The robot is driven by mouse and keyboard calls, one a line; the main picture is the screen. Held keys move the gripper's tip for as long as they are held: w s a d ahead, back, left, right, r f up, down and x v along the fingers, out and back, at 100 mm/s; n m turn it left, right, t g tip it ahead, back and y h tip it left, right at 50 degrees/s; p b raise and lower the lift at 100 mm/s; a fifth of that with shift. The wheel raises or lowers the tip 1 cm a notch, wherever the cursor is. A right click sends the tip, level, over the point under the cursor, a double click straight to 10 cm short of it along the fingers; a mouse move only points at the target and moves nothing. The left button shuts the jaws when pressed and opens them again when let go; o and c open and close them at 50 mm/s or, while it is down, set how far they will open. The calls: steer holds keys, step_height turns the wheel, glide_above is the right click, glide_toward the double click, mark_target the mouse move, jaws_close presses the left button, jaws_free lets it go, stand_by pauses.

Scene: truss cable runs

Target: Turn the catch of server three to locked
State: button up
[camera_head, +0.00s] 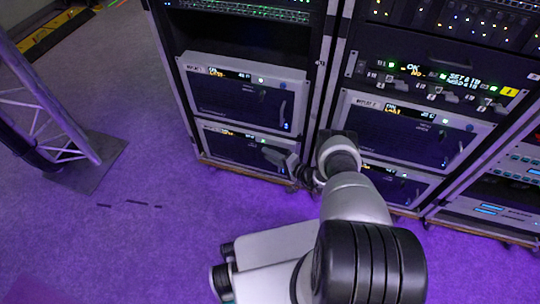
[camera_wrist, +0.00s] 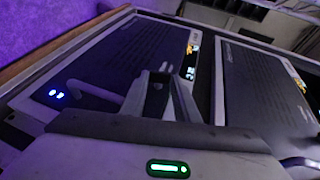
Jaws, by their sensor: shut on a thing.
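A lower server unit (camera_head: 236,142) with a pale frame and dark front sits at the bottom of the left rack. My gripper (camera_head: 274,156) is at the right part of its front. In the wrist view, my gripper (camera_wrist: 163,92) is shut against the dark server front (camera_wrist: 110,62). What it holds, apparently the catch, is mostly hidden by the fingers, so its angle cannot be told. A grey bar handle (camera_wrist: 88,91) runs along the panel beside the fingers. Two blue lights (camera_wrist: 56,95) and a small lit display (camera_wrist: 192,58) are on this front. Its number is unreadable.
Another server (camera_head: 245,92) stands above it. The right rack holds an upper server (camera_head: 410,132) and a lower one (camera_head: 400,186), partly behind my arm. A switch panel (camera_head: 440,82) is above them. A truss foot (camera_head: 90,160) stands at left.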

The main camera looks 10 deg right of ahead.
steer(key=shift+a, duration=0.1)
steer(key=o, duration=1)
steer(key=shift+o, duration=0.2)
steer(key=shift+r, duration=0.1)
steer(key=a+r+n+g+h+p, duration=0.1)
steer(key=a+r+g+h+p, duration=0.1)
steer(key=r, duration=0.8)
steer(key=s+a+r+n+g+h+p, duration=0.1)
steer(key=a+r+g+h+p, duration=0.2)
steer(key=r, duration=0.7)
steer(key=a+r+n+g+h+p, duration=0.2)
steer(key=a+r+h, duration=0.2)
steer(key=r, duration=0.6)
steer(key=shift+s+a+r+p, duration=0.15)
steer(key=shift+s+a+p, duration=0.15)
steer(key=shift+a, duration=0.1)
